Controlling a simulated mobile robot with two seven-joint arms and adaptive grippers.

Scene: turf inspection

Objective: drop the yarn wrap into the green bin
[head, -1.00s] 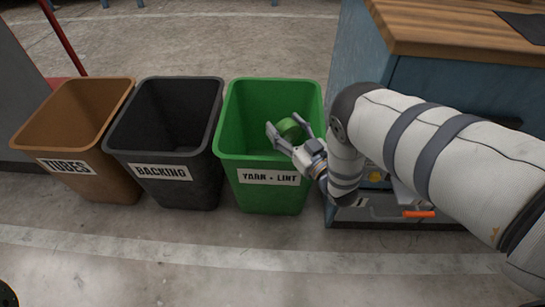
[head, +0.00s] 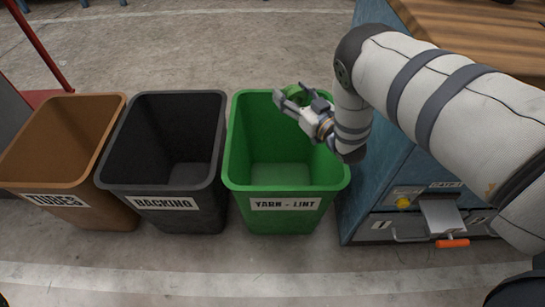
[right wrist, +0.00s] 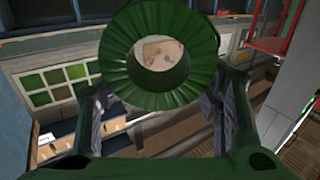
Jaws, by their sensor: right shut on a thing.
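The green bin (head: 285,177), labelled "YARN + LINT", stands on the floor, and its visible inside looks empty. My right gripper (head: 294,100) is at the upper right of the bin's opening in the head view. It is shut on the yarn wrap (head: 298,92), a green ring-like piece mostly hidden behind the fingers there. In the right wrist view the yarn wrap (right wrist: 190,85) is a ribbed dark green ring with a hole through it, between the two fingers (right wrist: 165,115). My left gripper is not in view.
A black bin (head: 165,190) labelled "BACKING" and a brown bin (head: 62,180) labelled "TUBES" stand left of the green one. A blue cabinet (head: 380,170) with a wooden top (head: 470,30) stands close on the right. The floor in front is clear.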

